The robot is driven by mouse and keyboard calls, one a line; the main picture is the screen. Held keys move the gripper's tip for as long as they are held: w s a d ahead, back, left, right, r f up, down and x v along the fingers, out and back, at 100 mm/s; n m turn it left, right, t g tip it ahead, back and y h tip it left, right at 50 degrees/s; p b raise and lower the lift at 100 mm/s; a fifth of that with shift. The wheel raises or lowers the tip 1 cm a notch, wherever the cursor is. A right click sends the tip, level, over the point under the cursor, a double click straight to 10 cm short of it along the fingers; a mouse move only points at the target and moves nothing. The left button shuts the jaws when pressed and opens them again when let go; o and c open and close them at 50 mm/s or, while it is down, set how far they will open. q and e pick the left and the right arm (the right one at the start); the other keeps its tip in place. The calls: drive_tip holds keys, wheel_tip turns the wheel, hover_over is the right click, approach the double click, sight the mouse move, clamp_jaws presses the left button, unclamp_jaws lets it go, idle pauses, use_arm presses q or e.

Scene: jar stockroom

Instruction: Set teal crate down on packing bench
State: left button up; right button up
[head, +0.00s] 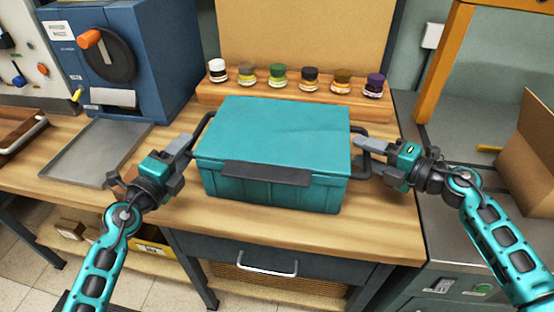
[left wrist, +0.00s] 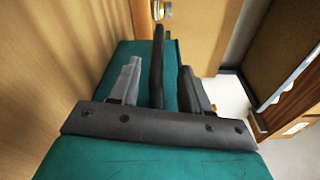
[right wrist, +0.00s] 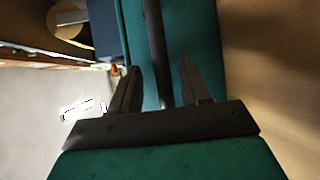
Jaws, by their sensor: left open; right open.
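The teal crate (head: 275,140) sits closed and level on the wooden packing bench (head: 385,220), and its base appears to rest on the top. It has a dark front grip and a dark handle on each side. My left gripper (head: 187,147) is open at the left handle (head: 203,128); in the left wrist view that handle (left wrist: 157,65) runs between the two fingers. My right gripper (head: 360,146) is open at the right handle (head: 364,166); in the right wrist view the bar (right wrist: 155,50) lies between the fingers. I cannot tell whether any finger touches a handle.
A wooden rack (head: 300,97) with several small jars stands behind the crate. A blue machine (head: 130,55) and a grey tray (head: 97,153) are at the left. A cardboard box (head: 530,160) is at the right. A narrow strip of bench is free in front of the crate.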

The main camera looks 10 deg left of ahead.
use_arm(q)
drive_tip(key=v, duration=0.8)
use_arm(e)
drive_tip(key=shift+d, duration=0.1)
drive_tip(key=v, duration=1.2)
